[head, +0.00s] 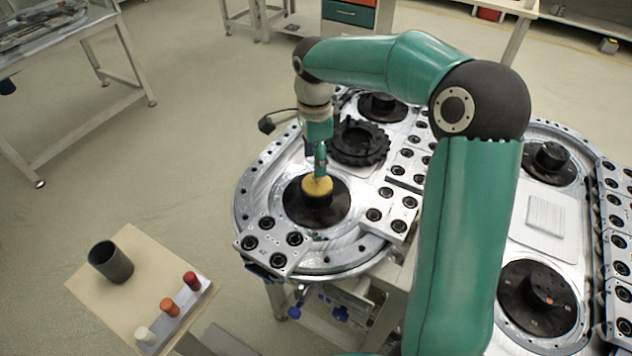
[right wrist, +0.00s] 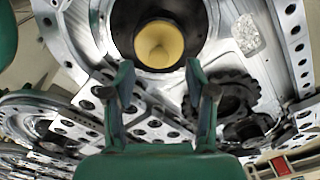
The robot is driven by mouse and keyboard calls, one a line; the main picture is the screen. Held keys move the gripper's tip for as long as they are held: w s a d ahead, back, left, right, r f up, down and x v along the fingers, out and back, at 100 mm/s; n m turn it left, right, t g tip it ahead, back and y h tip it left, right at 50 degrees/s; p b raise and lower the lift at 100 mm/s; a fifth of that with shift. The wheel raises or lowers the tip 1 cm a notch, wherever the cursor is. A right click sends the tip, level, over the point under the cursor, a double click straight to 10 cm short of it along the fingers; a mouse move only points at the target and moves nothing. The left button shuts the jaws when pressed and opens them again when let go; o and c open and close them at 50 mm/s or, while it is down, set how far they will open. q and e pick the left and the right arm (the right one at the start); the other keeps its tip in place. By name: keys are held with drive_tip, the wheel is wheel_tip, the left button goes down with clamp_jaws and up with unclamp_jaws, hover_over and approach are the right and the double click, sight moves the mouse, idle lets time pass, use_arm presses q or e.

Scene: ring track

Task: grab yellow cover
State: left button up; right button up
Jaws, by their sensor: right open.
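The yellow cover (head: 317,185) sits on top of a black round hub (head: 302,205) on the near-left part of the ring track. In the right wrist view the yellow cover (right wrist: 159,43) appears round, just beyond the fingertips. My right gripper (head: 320,168) is directly above the cover, pointing down. In the wrist view its two fingers (right wrist: 160,78) are spread apart with nothing between them. I cannot tell from the head view whether the fingers touch the cover. My left gripper is not in view.
A black toothed ring (head: 358,143) lies behind the hub. Bolted plates (head: 392,208) flank it. A small table (head: 95,285) at lower left bears a dark cup (head: 111,262) and red, orange and white pegs (head: 169,307).

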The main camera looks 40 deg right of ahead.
sight(311, 186)
drive_tip(key=shift+s+d+f+p, duration=0.15)
drive_tip(key=shift+f+p, duration=0.45)
drive_tip(key=shift+f, duration=2.1)
drive_tip(key=shift+c, duration=0.3)
clamp_jaws()
